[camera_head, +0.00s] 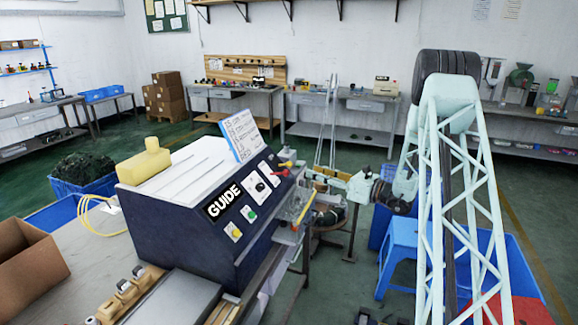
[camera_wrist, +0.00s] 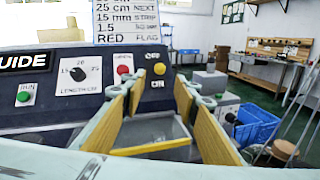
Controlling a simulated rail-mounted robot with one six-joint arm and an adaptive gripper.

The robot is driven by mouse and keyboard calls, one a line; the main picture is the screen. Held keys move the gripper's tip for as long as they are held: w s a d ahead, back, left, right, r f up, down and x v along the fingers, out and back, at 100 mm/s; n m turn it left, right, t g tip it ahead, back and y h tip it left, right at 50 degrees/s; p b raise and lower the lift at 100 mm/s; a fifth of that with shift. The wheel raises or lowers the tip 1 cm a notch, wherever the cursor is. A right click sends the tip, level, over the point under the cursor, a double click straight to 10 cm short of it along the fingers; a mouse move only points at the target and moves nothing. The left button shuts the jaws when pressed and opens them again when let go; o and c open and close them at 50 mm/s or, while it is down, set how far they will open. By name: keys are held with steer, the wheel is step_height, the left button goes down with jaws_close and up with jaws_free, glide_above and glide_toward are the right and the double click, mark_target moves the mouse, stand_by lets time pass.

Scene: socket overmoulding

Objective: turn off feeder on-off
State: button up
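The machine (camera_head: 190,215) with the GUIDE label has a dark blue sloping control panel. In the wrist view, a round yellow knob (camera_wrist: 159,69) sits on the panel between the words OFF above and ON below. A red button (camera_wrist: 122,70) is to its left. My gripper (camera_wrist: 160,82) is open and empty, its two yellow-padded fingers pointing toward the panel. The yellow knob shows in the gap between the fingertips; I cannot tell whether either finger touches it. In the head view, my arm comes in from the right at the panel's right end, where small parts are hard to make out.
A dial (camera_wrist: 78,73) and a green RUN button (camera_wrist: 24,97) lie further left on the panel. A cardboard box (camera_head: 28,262) is at the far left. A blue stool (camera_head: 398,245) stands to the right.

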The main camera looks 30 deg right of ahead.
mark_target(289, 164)
steer(key=shift+b+x, duration=0.85)
steer(key=shift+x, duration=5.8)
steer(key=shift+c, duration=0.7)
steer(key=c, duration=0.7)
